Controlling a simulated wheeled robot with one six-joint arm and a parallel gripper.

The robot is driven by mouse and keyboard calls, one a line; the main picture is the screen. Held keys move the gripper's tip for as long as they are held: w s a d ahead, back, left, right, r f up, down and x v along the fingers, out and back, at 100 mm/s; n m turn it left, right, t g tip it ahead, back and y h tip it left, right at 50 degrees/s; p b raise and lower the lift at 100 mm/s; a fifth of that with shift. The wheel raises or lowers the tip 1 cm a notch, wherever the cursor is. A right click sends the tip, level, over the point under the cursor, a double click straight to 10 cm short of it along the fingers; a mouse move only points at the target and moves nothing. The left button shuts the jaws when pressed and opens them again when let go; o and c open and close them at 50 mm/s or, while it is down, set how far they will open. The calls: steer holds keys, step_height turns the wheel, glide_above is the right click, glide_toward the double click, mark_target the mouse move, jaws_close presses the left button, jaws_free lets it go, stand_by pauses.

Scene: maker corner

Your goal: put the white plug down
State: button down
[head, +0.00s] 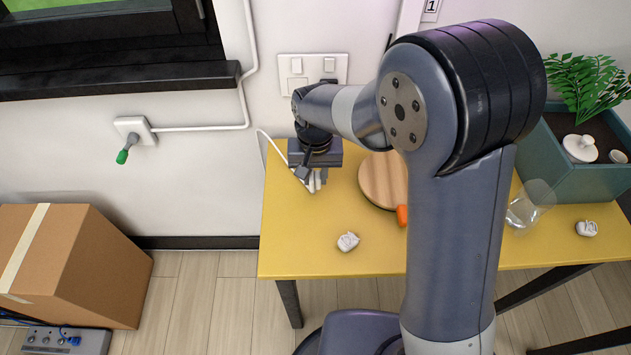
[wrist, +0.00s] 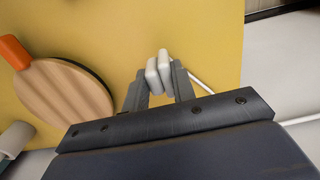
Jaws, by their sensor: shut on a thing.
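The white plug (wrist: 159,72) is between the two fingers of my gripper (wrist: 158,84) in the wrist view. My gripper is shut on it. In the head view my gripper (head: 316,176) points down over the left back part of the yellow table (head: 300,240), and the plug (head: 313,184) shows in part below it. A white cable (head: 270,142) runs near the plug. It also shows in the wrist view (wrist: 200,82). I cannot tell whether the plug touches the tabletop.
A crumpled white item (head: 348,242) lies nearer the front. A glass (head: 530,207) and teal planter (head: 580,185) stand right. The left front tabletop is clear.

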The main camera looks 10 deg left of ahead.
mark_target(315, 187)
step_height(315, 187, down, 3)
steer(key=shift+f, duration=0.15)
steer(key=shift+f+b, duration=0.45)
steer(key=shift+f, duration=0.2)
steer(key=c, duration=1.2)
jaws_free()
steer(key=shift+o, duration=0.2)
